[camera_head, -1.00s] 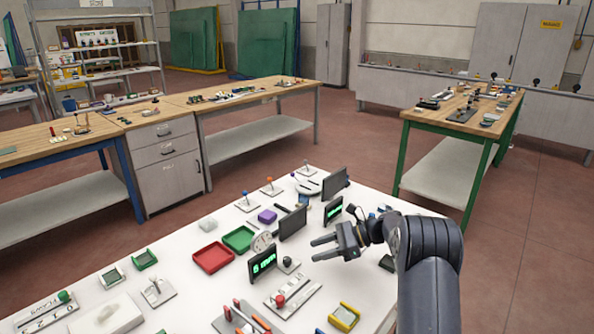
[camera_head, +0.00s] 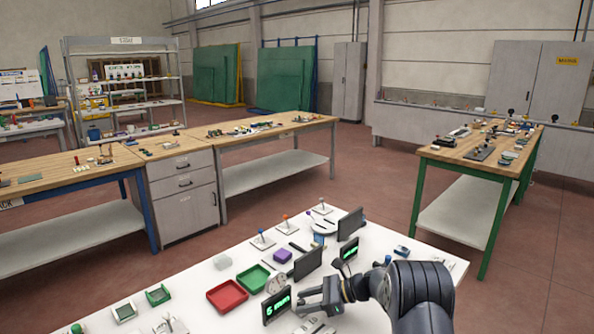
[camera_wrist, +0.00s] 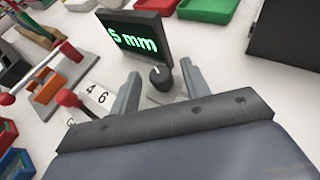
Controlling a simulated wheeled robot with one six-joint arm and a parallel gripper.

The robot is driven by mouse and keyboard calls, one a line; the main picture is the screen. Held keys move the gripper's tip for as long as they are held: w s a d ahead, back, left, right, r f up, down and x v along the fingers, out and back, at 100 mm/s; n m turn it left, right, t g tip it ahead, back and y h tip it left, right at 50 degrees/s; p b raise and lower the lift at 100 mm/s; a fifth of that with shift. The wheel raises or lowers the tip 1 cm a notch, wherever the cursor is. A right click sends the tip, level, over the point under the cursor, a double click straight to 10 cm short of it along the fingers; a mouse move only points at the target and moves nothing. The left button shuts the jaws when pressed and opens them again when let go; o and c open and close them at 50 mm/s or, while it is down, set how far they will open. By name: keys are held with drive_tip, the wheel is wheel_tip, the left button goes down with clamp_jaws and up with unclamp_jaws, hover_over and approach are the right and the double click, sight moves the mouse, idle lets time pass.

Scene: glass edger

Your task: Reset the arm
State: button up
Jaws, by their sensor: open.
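My gripper (camera_head: 310,303) is open and empty over the white table (camera_head: 205,262). In the wrist view its two fingers (camera_wrist: 160,88) stand apart with a black knob (camera_wrist: 160,77) seen between them, on the table below. A dark display reading "5 mm" (camera_head: 277,306) stands just left of the gripper; it also shows in the wrist view (camera_wrist: 137,38). My arm reaches in from the lower right and hides part of the table.
A red tray (camera_head: 227,296) and a green tray (camera_head: 253,278) lie left of the display. More dark displays (camera_head: 308,262) stand behind. A green-legged workbench (camera_head: 470,165) is at the right, with open floor (camera_head: 380,200) between.

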drive_tip(key=shift+f+n+g, duration=0.1)
drive_tip(key=shift+n+g, duration=0.2)
drive_tip(key=b+v, duration=0.2)
drive_tip(key=v, duration=0.9)
drive_tip(key=shift+w, duration=0.15)
drive_tip(key=p+x, duration=0.1)
drive_tip(key=x, duration=0.9)
drive_tip(key=shift+a+p, duration=0.25)
drive_tip(key=shift+p, duration=0.15)
drive_tip(key=shift+a, duration=0.25)
drive_tip(key=shift+s+m+t+p, duration=0.2)
drive_tip(key=shift+m+t+p, duration=0.2)
drive_tip(key=shift+m+t, duration=0.35)
drive_tip(key=m+t, duration=0.1)
drive_tip(key=m+t+h+p, duration=0.1)
drive_tip(key=m+t, duration=0.1)
drive_tip(key=m+t+h, duration=0.1)
drive_tip(key=t, duration=0.1)
drive_tip(key=shift+s+a+f+m, duration=0.1)
drive_tip(key=shift+s+m, duration=0.2)
drive_tip(key=shift+m, duration=0.05)
drive_tip(key=shift+s+a+m+t+h, duration=0.1)
drive_tip(key=shift+m+t+h, duration=0.9)
drive_tip(key=shift+m+h, duration=0.1)
drive_tip(key=shift+s+a+m+t+h, duration=0.1)
drive_tip(key=shift+m+t+h, duration=0.9)
drive_tip(key=shift+m, duration=0.1)
drive_tip(key=shift+a+m+t+h, duration=0.1)
drive_tip(key=shift+m+t+h, duration=0.25)
drive_tip(key=shift+m+h, duration=0.35)
